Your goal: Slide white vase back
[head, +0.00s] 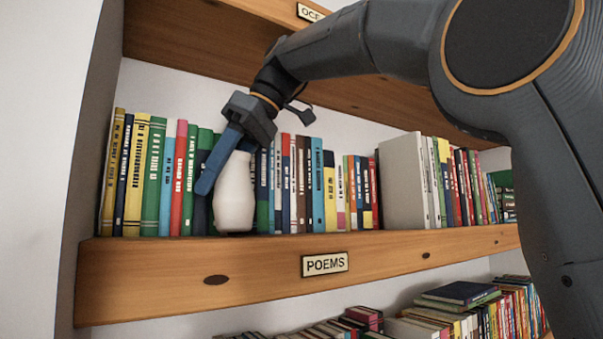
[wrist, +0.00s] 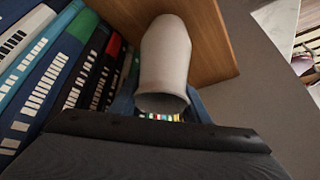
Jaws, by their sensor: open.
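The white vase (head: 234,195) stands upright near the front edge of the wooden shelf, in front of the row of books. In the wrist view the vase (wrist: 165,60) shows with its mouth toward me. My gripper (head: 222,165) points down at the vase in the head view. One blue finger shows to the left of the vase neck; the other finger is mostly hidden behind the vase. In the wrist view blue finger parts (wrist: 198,105) show on either side of the vase's mouth. The jaws are open around its upper part; I cannot tell whether they touch it.
The shelf (head: 200,265) carries a POEMS label (head: 325,263). A tight row of books (head: 150,175) stands behind and beside the vase. An upper shelf (head: 200,35) lies overhead. A large grey book (head: 402,182) stands farther right. More books lie below.

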